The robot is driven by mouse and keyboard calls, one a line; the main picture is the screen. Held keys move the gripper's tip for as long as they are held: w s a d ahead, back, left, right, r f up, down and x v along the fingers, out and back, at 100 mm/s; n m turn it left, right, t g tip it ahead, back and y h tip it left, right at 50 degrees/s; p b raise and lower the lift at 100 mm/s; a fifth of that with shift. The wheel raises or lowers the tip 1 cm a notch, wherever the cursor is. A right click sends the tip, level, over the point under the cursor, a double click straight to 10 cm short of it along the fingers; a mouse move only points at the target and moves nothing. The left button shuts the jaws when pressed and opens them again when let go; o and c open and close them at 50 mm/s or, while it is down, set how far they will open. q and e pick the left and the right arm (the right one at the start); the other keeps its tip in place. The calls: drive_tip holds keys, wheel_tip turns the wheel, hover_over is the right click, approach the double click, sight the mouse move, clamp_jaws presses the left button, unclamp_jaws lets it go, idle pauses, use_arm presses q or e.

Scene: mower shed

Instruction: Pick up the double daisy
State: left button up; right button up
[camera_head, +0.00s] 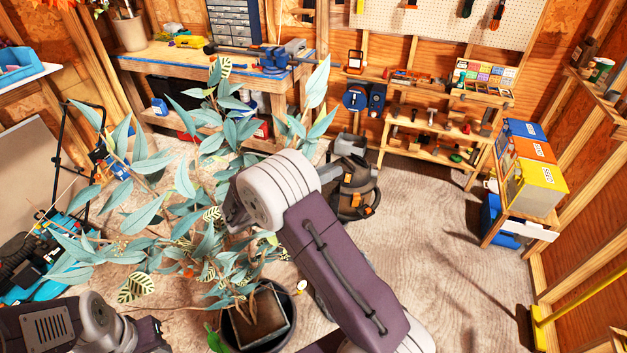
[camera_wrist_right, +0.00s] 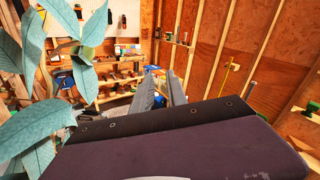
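I cannot make out a double daisy for certain. A small pale round thing with some yellow (camera_head: 301,286) shows beside a plant pot in the head view, too small to identify. My right arm reaches forward in the middle of the head view, in front of the large leafy plant (camera_head: 145,215); its fingers are not clear there. In the right wrist view my right gripper (camera_wrist_right: 161,88) shows two grey fingers with a gap between them and nothing held. My left arm is at the bottom left of the head view; its fingertips are not clear.
The plant's dark pot (camera_head: 230,335) stands on the floor, close to my right arm. A workbench (camera_head: 135,62) is at the back left, a shelf (camera_head: 420,150) at the back. Colored boxes (camera_head: 535,185) stand at right. The floor (camera_head: 440,240) at center right is clear.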

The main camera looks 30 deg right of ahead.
drive_tip(key=shift+a, duration=0.15)
drive_tip(key=shift+c, duration=1.2)
drive_tip(key=shift+d, duration=0.2)
clamp_jaws()
drive_tip(key=s+d+r+b, duration=0.3)
drive_tip(key=s+d+r, duration=0.3)
drive_tip(key=s+r, duration=0.3)
wheel_tip(320, 180, up, 2)
drive_tip(key=shift+s+d+r+b, duration=0.1)
drive_tip(key=shift+s+d+b, duration=0.2)
drive_tip(key=shift+b, duration=0.1)
